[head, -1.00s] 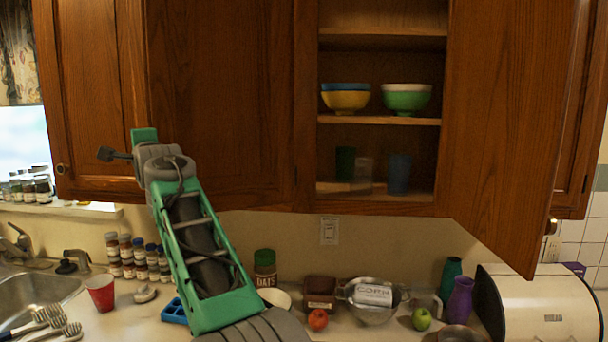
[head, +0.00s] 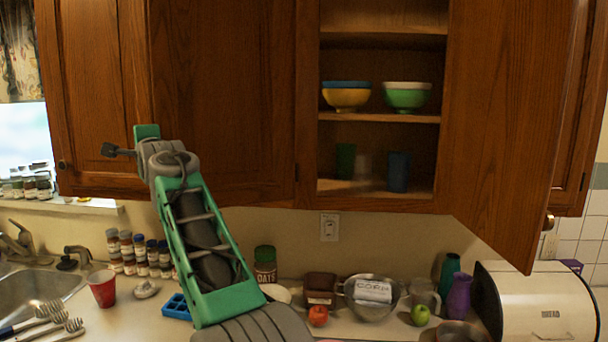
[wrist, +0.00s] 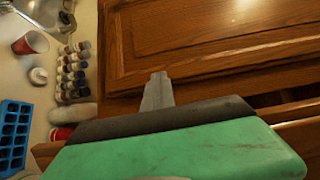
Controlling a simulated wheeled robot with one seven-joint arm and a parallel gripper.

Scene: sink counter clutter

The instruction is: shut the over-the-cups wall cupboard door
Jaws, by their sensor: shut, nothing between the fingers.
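The over-the-cups wall cupboard door (head: 505,130) stands wide open in the head view, hinged at the right of its opening and swung out toward me. A small round knob (head: 549,221) shows near its lower right edge. Inside the cupboard, cups (head: 398,171) stand on the bottom shelf and bowls (head: 407,97) on the shelf above. My arm reaches up at the left, in front of closed cupboard doors and well away from the open door. My gripper (wrist: 158,78) shows in the wrist view, shut and empty, near a wooden cupboard door (wrist: 210,40).
The open door hangs just above the bread box. Space in front of the open shelves is clear.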

